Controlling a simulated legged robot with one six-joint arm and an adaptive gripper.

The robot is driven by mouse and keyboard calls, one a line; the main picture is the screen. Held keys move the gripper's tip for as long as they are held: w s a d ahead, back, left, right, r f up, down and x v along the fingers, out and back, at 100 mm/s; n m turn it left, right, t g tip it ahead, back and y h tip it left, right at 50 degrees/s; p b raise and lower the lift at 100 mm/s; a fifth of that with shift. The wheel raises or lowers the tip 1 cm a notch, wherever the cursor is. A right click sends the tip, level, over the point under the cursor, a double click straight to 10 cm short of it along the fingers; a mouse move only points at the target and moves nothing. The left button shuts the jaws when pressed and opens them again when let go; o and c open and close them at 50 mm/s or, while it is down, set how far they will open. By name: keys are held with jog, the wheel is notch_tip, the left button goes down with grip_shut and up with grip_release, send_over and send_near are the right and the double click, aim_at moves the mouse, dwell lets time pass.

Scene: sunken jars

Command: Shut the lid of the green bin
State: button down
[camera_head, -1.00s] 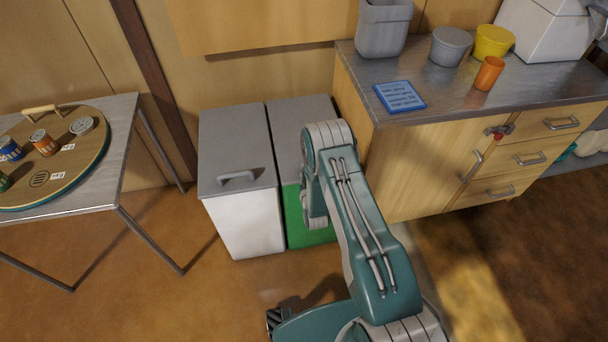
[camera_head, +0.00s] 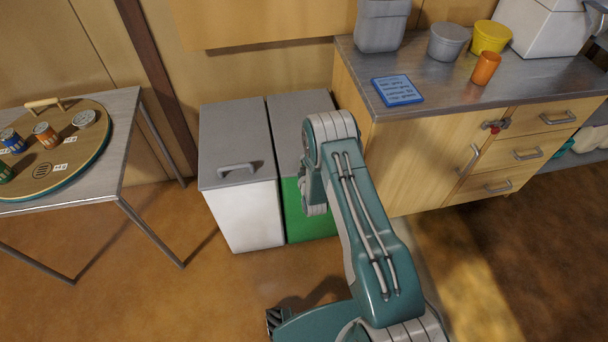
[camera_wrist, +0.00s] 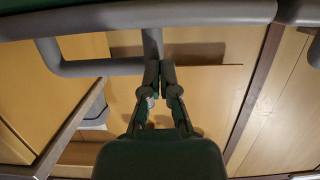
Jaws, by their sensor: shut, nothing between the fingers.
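The green bin (camera_head: 291,212) stands right of a white bin, its grey lid (camera_head: 288,112) lying about level with the neighbouring lid. My arm covers the lid's right front part, so I cannot tell whether it is fully down. In the head view my gripper is hidden behind my arm. In the wrist view my gripper (camera_wrist: 160,72) has its fingertips together and empty. A grey bar handle (camera_wrist: 95,68), apparently the lid's, shows right beside the fingertips; I cannot tell whether they touch.
The white bin (camera_head: 243,215) with a grey handled lid is close on the left. A wooden cabinet (camera_head: 425,165) with a metal top stands on the right. A table (camera_head: 123,150) with a round tray of cans is at the left. The floor before the bins is clear.

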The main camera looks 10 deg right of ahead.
jog(key=s+f, duration=0.2)
jog(key=s, duration=0.7)
jog(key=shift+s+f, duration=0.2)
jog(key=shift+f, duration=0.05)
